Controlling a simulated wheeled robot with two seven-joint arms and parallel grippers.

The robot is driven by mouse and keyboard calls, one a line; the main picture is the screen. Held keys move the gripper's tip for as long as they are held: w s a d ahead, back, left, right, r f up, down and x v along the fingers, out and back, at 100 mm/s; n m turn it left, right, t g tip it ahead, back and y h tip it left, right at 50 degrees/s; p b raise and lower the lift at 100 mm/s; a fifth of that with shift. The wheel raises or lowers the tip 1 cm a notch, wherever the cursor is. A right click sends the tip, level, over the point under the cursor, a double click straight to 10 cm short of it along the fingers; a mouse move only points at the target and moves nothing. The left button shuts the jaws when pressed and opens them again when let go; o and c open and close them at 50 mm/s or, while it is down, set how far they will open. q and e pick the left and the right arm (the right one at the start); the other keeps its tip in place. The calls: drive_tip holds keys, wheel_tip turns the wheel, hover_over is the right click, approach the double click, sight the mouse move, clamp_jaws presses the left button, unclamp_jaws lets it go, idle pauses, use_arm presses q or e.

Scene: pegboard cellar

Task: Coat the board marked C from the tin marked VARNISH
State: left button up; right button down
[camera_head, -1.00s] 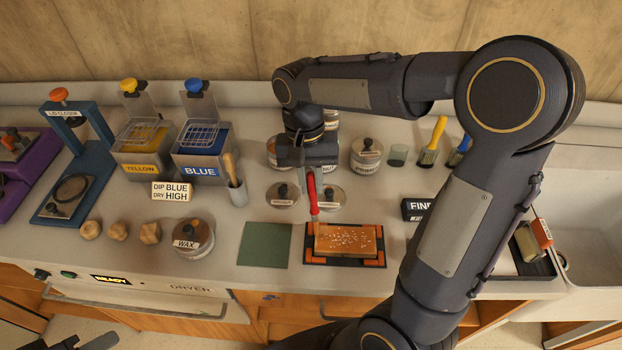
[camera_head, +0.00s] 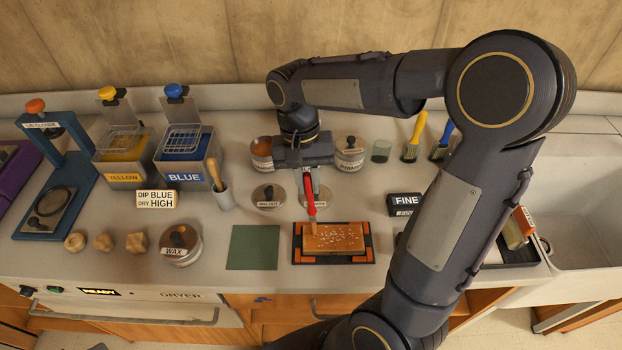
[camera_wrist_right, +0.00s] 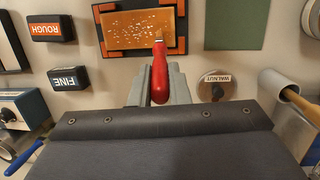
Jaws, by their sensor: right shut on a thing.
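My right gripper (camera_head: 308,168) is shut on a red-handled tool (camera_head: 310,196), which points down toward the back edge of a brown board (camera_head: 335,243). In the right wrist view the red handle (camera_wrist_right: 159,75) ends in a small pale tip at the board's edge (camera_wrist_right: 145,30); I cannot tell whether it touches. The board has pale specks and lies in a black tray with orange corners (camera_head: 298,257). No letter C is readable on it. Tins stand behind my gripper, one at left (camera_head: 262,148) and one at right (camera_head: 350,160); no VARNISH label is readable.
A WALNUT lid (camera_head: 268,192) lies left of the tool. A green mat (camera_head: 253,248) lies beside the tray. A WAX tin (camera_head: 181,246), a FINE block (camera_head: 405,203), a yellow brush (camera_head: 414,135) and a blue brush (camera_head: 442,140) stand around. A sink (camera_head: 582,210) is at right.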

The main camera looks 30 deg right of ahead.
drive_tip(key=shift+w+a, duration=0.15)
drive_tip(key=shift+a, duration=0.15)
drive_tip(key=shift+s+d+p, duration=0.35)
drive_tip(key=shift+s+d, duration=0.15)
drive_tip(key=shift+d, duration=0.4)
idle(0.3)
drive_tip(key=shift+r+p, duration=0.4)
drive_tip(key=shift+p, duration=0.1)
drive_tip(key=shift+w+a+f, duration=0.1)
drive_tip(key=shift+a+f, duration=0.05)
drive_tip(key=shift+a, duration=0.05)
drive_tip(key=shift+f, duration=0.3)
idle(0.4)
